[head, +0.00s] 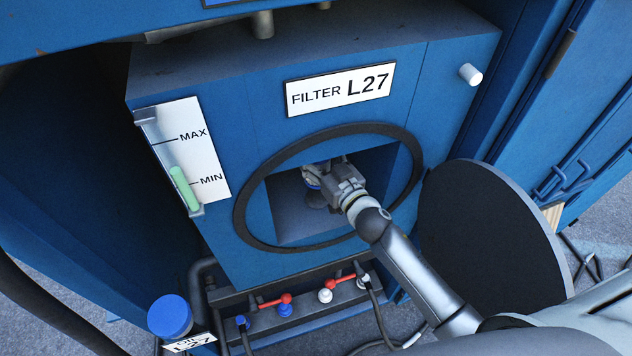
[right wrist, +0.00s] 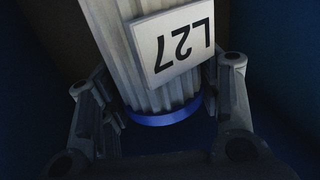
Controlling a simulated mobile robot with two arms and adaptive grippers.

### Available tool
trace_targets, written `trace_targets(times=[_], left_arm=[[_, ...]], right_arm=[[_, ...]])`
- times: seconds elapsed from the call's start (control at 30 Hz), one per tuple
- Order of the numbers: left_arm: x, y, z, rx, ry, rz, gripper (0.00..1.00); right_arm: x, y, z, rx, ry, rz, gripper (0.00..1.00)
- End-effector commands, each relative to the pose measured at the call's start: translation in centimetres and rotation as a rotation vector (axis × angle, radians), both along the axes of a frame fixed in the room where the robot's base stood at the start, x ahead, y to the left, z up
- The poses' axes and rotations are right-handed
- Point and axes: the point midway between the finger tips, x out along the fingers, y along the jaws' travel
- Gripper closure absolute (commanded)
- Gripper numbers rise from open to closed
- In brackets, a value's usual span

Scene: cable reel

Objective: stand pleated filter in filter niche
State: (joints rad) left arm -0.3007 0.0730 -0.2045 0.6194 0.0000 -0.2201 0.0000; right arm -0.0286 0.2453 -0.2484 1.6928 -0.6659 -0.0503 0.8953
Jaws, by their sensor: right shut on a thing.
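The filter niche (head: 287,215) is a square recess inside a black ring on the blue filter housing labelled L27. My right gripper (head: 330,182) reaches into it and is shut on the pleated filter. In the right wrist view the pleated filter (right wrist: 120,45) is a grey ribbed cylinder with a blue end band and a white L27 label, upside down in that picture. The fingers of the right gripper (right wrist: 165,98) close on both sides of it near the band. In the head view the hand hides most of the filter. Whether it touches the niche floor I cannot tell. My left gripper is out of view.
A round dark cover (head: 490,240) stands open to the right of the niche. Below are red-handled valves (head: 275,301) with hoses and a blue-capped oil container (head: 170,316). A level gauge (head: 183,185) is left of the ring.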

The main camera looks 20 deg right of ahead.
Motion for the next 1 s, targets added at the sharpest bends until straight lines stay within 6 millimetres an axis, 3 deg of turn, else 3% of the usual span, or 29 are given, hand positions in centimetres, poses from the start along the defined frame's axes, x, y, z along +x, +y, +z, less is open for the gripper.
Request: trace_targets(times=[0.03, 0.23, 0.5, 0.8, 1.0], left_arm=[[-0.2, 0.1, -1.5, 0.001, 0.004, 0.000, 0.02], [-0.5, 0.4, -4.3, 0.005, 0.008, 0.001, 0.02], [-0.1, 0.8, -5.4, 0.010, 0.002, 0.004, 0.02], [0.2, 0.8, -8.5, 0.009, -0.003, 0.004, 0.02], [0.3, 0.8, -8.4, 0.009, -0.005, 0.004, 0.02]], right_arm=[[0.0, 0.0, -1.4, 0.000, -0.002, 0.001, 0.76], [0.0, 0.0, -4.3, 0.000, -0.002, 0.001, 0.76], [0.0, 0.0, -5.4, 0.000, -0.002, 0.001, 0.76], [0.0, 0.0, -8.5, 0.002, -0.003, 0.001, 0.76], [0.0, 0.0, -8.4, 0.001, -0.003, 0.000, 0.76]])
